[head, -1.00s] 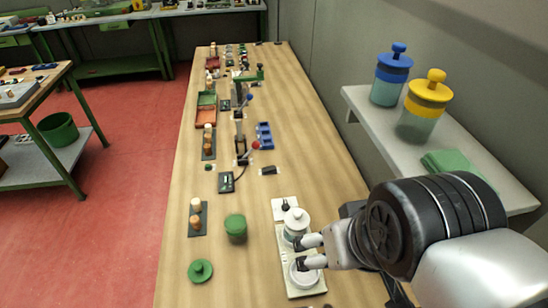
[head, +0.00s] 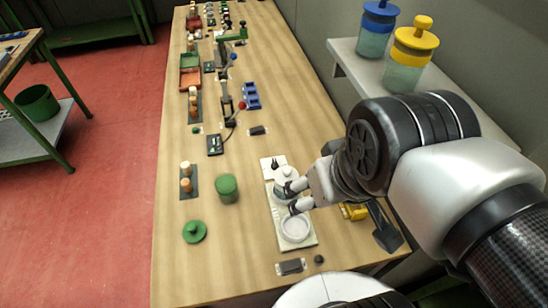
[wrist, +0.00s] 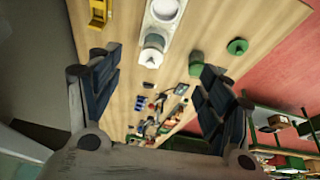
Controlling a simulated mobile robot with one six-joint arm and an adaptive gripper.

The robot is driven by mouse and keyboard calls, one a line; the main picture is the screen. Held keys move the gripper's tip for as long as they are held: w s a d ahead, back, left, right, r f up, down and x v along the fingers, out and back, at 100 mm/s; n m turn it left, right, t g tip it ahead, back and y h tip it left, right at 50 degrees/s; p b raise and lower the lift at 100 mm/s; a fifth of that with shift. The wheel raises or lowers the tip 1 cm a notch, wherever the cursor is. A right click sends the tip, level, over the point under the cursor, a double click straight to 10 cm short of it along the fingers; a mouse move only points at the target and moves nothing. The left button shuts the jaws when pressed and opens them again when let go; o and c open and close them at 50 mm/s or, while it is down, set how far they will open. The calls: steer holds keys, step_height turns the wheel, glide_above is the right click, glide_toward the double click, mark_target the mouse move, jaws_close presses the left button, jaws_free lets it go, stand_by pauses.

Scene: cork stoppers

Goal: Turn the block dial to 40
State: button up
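A small white block with a black pointer knob (head: 273,163) stands at the far end of a white base board (head: 309,237). I take this for the dial; its scale is too small to read. A white lidded pot (head: 287,174) and a round white dish (head: 296,229) are on the same board. My gripper (head: 292,197) is open over the board, in front of the pot in the head view. In the wrist view my gripper (wrist: 158,92) has its two fingers wide apart with nothing between them. The pot and board show at the top there.
A green pot (head: 228,188) and green lid (head: 195,231) stand left of the board. A dark rack with corks (head: 187,183) lies farther left. A yellow item (head: 354,211) and a dark scoop (head: 386,232) lie to the right. A shelf (head: 380,72) with jars juts out at right.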

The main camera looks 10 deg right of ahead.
steer(key=w+n, duration=0.1)
steer(key=w, duration=0.2)
steer(key=w+r+n+g, duration=0.1)
steer(key=w+n, duration=0.1)
steer(key=w, duration=0.1)
steer(key=w+n, duration=0.1)
steer(key=w, duration=0.2)
steer(key=shift+w+r+n+b, duration=0.15)
steer(key=shift+n+b, duration=0.15)
steer(key=shift+c, duration=1.4)
steer(key=n+g+b, duration=0.1)
steer(key=n+g, duration=0.3)
steer(key=n, duration=0.9)
glide_above(275, 162)
step_height(275, 162, down, 16)
step_height(275, 162, down, 18)
steer(key=b, duration=0.5)
steer(key=shift+r, duration=0.15)
steer(key=shift+c, duration=0.4)
steer(key=c, duration=1)
steer(key=shift+m, duration=0.3)
